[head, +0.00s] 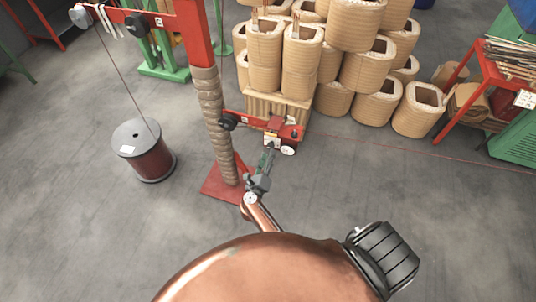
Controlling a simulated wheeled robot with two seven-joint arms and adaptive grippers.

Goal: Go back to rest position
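My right gripper (267,157) is a small grey-green shape at the end of a copper-coloured arm link, near the middle of the head view. Its tip points up in the picture, toward a red machine (285,132) on a short red arm, and overlaps its lower left edge. I cannot tell whether they touch. The fingers are too small to tell whether they are open or shut, and I see nothing clearly held. My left gripper does not show.
A red post (193,40) wrapped in brown stands just left of the gripper on a red base plate (214,188). A dark red spool (144,150) hangs from or stands under its line. Stacked tan coils (352,65) fill the back. Open grey floor lies left and right.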

